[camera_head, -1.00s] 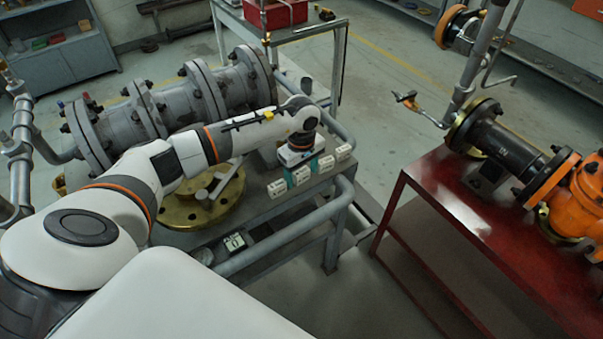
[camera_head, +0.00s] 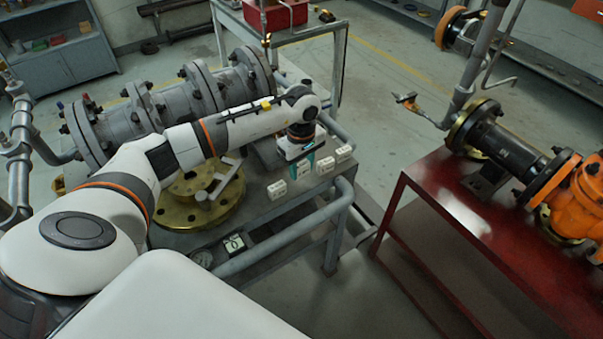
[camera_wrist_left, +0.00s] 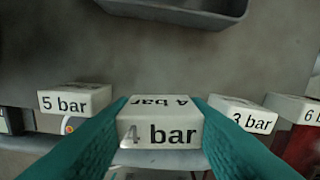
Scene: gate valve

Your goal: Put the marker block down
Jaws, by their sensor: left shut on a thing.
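My left gripper (camera_head: 301,165) is at the row of white blocks on the grey bench (camera_head: 262,210). Its teal fingers are shut on the white "4 bar" block, seen between them in the left wrist view (camera_wrist_left: 160,127). In the head view this block is mostly hidden by the fingers. I cannot tell whether it touches the bench. In the wrist view a "5 bar" block (camera_wrist_left: 75,98) is at left, a "3 bar" block (camera_wrist_left: 243,115) at right, and a "6 bar" block (camera_wrist_left: 300,110) at the right edge. My right gripper is not in view.
A brass flange (camera_head: 215,212) with a grey handle lies on the bench, left of the blocks. A grey flanged pipe (camera_head: 165,110) runs behind my arm. A grey rail (camera_head: 290,232) borders the bench front. A red table (camera_head: 470,225) with an orange-ended pipe stands at right.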

